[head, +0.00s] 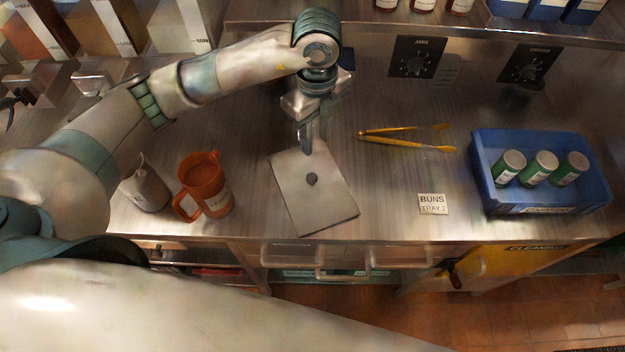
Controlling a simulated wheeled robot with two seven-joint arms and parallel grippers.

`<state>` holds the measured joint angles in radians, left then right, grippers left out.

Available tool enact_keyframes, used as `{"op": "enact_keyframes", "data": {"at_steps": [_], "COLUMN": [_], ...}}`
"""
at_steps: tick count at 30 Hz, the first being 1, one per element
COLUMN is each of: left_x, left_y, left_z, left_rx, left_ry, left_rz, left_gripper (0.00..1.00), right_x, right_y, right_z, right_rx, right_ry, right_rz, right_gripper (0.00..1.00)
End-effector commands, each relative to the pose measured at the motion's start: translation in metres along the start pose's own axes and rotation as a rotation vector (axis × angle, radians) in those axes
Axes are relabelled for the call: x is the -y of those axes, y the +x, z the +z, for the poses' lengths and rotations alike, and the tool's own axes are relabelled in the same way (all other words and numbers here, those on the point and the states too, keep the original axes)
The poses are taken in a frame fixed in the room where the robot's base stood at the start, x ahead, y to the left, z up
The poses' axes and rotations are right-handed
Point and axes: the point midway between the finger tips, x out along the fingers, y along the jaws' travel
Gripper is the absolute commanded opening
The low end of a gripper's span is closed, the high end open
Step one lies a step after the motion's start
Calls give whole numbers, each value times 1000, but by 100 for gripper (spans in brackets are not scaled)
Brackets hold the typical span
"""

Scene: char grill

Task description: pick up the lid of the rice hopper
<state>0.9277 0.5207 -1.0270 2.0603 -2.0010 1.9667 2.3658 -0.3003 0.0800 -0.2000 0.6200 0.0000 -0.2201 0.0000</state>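A flat grey square plate with a small dark knob, which looks like the lid (328,204), lies slightly turned on the steel counter in the head view. My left gripper (308,147) points down over the far edge of this lid, behind the knob (312,180). The knob is clear of the fingers. The fingers are seen nearly edge-on, so their gap cannot be made out. My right gripper is not in view.
An orange jug (205,187) and a grey bottle-like container (146,188) stand left of the lid. Yellow tongs (405,141), a "BUNS TRAY 2" card (432,204) and a blue crate (545,208) with green-labelled jars lie to the right. Labelled dispensers (118,28) stand at back left.

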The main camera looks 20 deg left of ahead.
Motion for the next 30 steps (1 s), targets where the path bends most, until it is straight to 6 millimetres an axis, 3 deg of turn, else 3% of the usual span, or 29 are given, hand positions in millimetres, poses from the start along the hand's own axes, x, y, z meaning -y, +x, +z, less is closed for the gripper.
{"op": "enact_keyframes", "data": {"at_steps": [10, 17, 24, 30], "left_x": [0, -1, -1, 0], "left_y": [16, 56, 101, 120], "left_z": [0, 0, 1, 1], "left_rx": [-2, -1, -1, -1], "left_ry": [0, 0, 0, 1], "left_rz": [2, 4, 1, 0], "left_gripper": [32, 32, 32, 32], "right_x": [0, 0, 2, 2], "right_y": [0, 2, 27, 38], "right_z": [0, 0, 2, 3], "right_rx": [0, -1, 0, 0], "right_ry": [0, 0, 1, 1], "right_rz": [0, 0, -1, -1], "right_gripper": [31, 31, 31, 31]}}
